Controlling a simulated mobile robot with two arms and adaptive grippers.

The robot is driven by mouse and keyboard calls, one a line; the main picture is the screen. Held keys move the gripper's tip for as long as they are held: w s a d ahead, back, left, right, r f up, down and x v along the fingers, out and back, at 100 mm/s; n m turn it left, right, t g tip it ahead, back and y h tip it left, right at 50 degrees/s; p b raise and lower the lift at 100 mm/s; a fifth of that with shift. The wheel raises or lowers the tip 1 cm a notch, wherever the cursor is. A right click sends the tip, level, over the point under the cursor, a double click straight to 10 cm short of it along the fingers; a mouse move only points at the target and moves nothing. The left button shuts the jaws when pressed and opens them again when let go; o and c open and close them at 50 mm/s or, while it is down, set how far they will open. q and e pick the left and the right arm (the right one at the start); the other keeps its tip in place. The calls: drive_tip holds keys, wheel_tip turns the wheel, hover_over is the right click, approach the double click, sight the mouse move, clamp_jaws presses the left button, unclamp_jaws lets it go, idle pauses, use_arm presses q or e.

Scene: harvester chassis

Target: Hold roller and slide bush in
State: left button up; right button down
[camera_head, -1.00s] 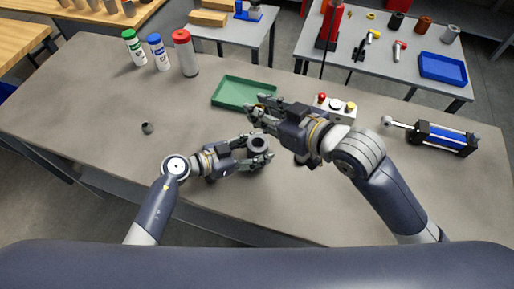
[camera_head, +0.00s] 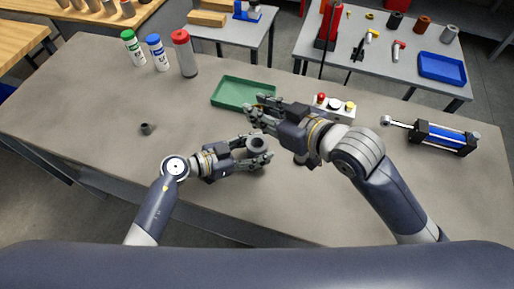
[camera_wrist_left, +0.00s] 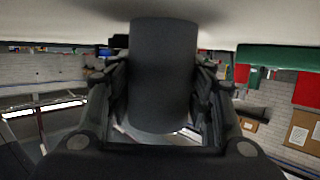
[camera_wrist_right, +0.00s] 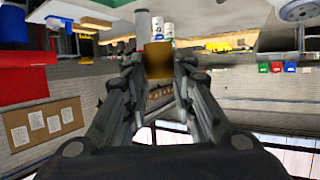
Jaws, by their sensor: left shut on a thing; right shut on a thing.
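The roller, a dark grey cylinder, is held in my left gripper (camera_head: 262,150). Its round end (camera_head: 256,143) with a hole in it faces up in the head view, and its side (camera_wrist_left: 164,75) fills the middle of the left wrist view between the fingers. My right gripper (camera_head: 256,112) is above and beside it, apart from the roller in the picture. In the right wrist view, my right gripper's fingers (camera_wrist_right: 158,76) are shut on the bush, a small bronze-brown piece (camera_wrist_right: 158,60). The bush cannot be made out clearly in the head view.
A green tray (camera_head: 228,103) lies behind the grippers. A control box with buttons (camera_head: 337,108) and a blue cylinder actuator (camera_head: 445,137) are at the right. A small dark part (camera_head: 147,128) lies at the left. Several bottles (camera_head: 160,60) stand at the back left.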

idle(0.3)
hover_over(262, 142)
drive_tip(key=s, duration=0.2)
drive_tip(key=shift+s+a+f, duration=0.1)
drive_tip(key=shift+f, duration=2.4)
drive_tip(key=shift+a+f, duration=0.1)
drive_tip(key=shift+f, duration=2.35)
drive_tip(key=shift+f, duration=1.05)
drive_tip(key=c, duration=1.4)
unclamp_jaws()
drive_tip(key=shift+c, duration=0.2)
drive_tip(key=shift+o, duration=0.8)
use_arm(q)
drive_tip(key=shift+f, duration=0.1)
use_arm(e)
drive_tip(key=shift+s+f, duration=0.1)
drive_tip(key=shift+d+f, duration=0.1)
drive_tip(key=v, duration=1.2)
drive_tip(key=shift+r, duration=0.4)
